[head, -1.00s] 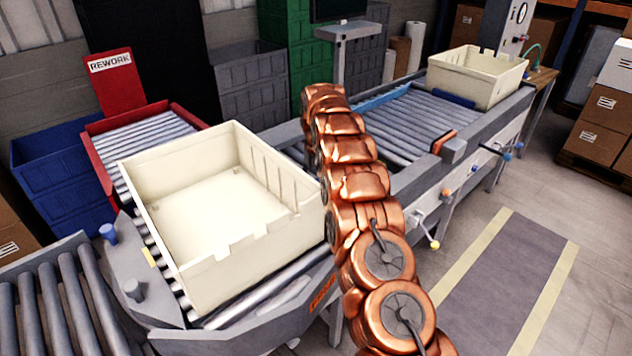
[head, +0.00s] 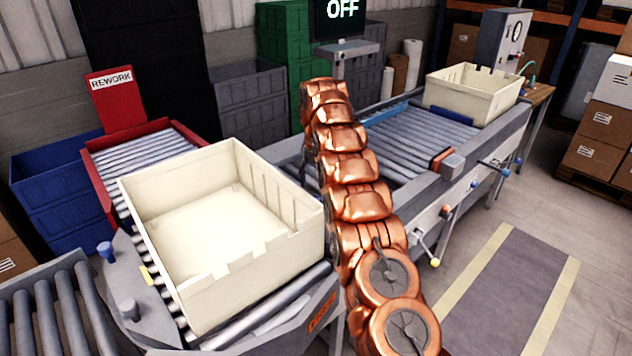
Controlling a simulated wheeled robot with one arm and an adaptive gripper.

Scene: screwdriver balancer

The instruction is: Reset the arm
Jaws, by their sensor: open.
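My copper-coloured arm rises from the bottom right of centre to its bend near the top middle of the head view. The gripper at its end is not clearly seen; the arm links hide what lies behind them. A thin dark shape shows at the arm's left edge, too small to tell what it is. An empty cream tote (head: 230,240) stands on the near roller conveyor (head: 262,335), left of the arm. No object is seen held.
A second cream tote (head: 474,95) stands at the conveyor's far end. A red rework chute (head: 150,160) and a blue bin (head: 55,185) are at left. A screen (head: 340,15) reads OFF. Open floor with a grey walkway (head: 500,300) lies at right.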

